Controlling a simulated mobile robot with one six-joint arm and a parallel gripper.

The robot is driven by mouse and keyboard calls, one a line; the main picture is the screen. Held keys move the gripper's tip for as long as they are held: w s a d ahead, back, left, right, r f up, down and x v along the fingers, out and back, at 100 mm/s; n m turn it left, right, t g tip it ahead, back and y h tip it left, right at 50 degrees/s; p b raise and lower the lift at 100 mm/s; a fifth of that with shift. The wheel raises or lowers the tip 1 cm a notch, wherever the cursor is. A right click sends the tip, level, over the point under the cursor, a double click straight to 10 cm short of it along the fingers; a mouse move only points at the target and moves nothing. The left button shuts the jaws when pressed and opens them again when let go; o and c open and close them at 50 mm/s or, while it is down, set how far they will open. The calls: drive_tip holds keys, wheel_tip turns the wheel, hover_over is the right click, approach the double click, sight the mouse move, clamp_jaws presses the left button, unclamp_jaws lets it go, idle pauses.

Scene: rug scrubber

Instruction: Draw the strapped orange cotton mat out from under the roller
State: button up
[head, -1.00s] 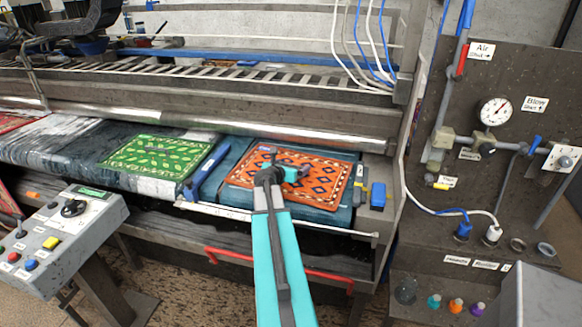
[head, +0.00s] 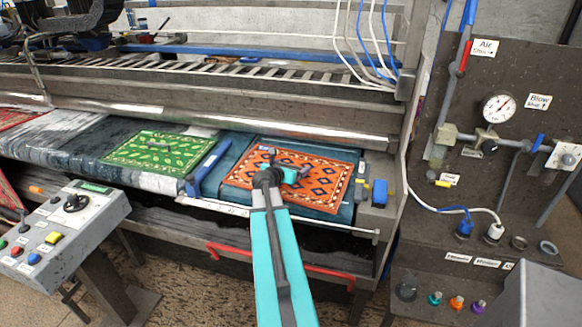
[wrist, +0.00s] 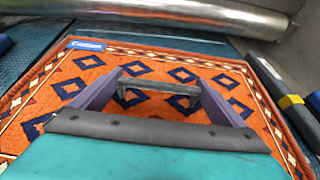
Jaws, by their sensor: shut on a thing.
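The orange cotton mat (head: 312,178) with dark blue diamonds lies flat on the dark blue bed at the right. In the wrist view the mat (wrist: 100,64) carries a blue label and a grey strap handle (wrist: 160,87). My gripper (head: 271,162) is over the mat and shut on the strap. The silver roller (head: 220,119) runs behind the mat. In the wrist view a strip of bare bed shows between the mat's far edge and the roller (wrist: 190,12). My gripper and arm hide part of the mat's near side.
A green mat (head: 155,154) lies on the bed to the left, past a blue bar (head: 207,170). A blue block (head: 379,192) stands right of the orange mat. A red rail (head: 280,270) runs below the front edge. A control box (head: 62,232) stands front left.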

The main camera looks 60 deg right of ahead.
drive_tip(key=o, duration=1.1)
drive_tip(key=shift+a, duration=0.1)
wheel_tip(320, 180, up, 4)
drive_tip(key=r+p, duration=0.1)
drive_tip(key=p, duration=0.2)
hover_over(281, 189)
drive_tip(key=shift+w+a+f, duration=0.1)
drive_tip(key=shift+w+f, duration=0.05)
drive_tip(key=shift+f, duration=0.1)
drive_tip(key=shift+d+r+p, duration=0.15)
drive_tip(key=shift+d+p, duration=0.05)
drive_tip(key=shift+p, duration=0.1)
drive_tip(key=shift+a+p, duration=0.1)
drive_tip(key=shift+p, duration=0.5)
